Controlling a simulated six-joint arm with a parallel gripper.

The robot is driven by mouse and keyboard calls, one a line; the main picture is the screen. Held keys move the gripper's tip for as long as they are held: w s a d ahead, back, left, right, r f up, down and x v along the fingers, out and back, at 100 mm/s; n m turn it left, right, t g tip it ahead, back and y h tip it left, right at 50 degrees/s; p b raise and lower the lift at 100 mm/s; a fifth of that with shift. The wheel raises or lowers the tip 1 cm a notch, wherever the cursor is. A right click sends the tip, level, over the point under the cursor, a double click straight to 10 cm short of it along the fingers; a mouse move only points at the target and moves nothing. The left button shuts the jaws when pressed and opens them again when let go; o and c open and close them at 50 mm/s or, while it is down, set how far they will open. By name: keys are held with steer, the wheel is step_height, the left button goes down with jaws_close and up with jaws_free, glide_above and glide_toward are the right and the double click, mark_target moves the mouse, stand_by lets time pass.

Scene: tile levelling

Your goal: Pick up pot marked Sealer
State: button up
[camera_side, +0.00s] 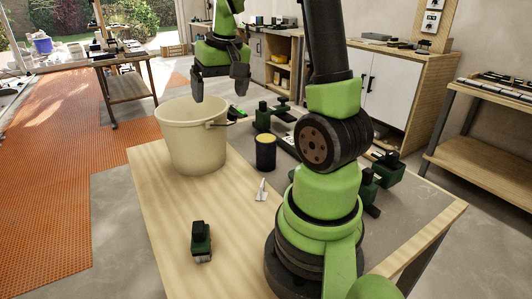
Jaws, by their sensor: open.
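My gripper (219,92) hangs above the bucket's rim, up and left of the pot. Its dark fingers point down, apart and empty.
A large cream bucket (190,145) stands on the table (150,190) beside the pot. A white pointed tool (262,190) lies in front of the pot. A green and black tool (201,242) lies at the front. Green and black equipment (388,170) is at the right.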

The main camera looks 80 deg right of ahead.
steer(key=s+d+f+m+g, duration=0.1)
steer(key=s+d+f+g, duration=0.15)
steer(key=d+f, duration=0.4)
steer(key=m+y, duration=0.1)
glide_above(265, 138)
step_height(265, 138, down, 4)
steer(key=shift+w+f, duration=0.1)
step_height(265, 138, down, 4)
steer(key=shift+f, duration=0.25)
steer(key=shift+s+d+f, duration=0.1)
steer(key=shift+f, duration=1.3)
steer(key=shift+s+d+f, duration=0.1)
steer(key=shift+f, duration=1.3)
steer(key=shift+c, duration=0.5)
steer(key=c, duration=0.9)
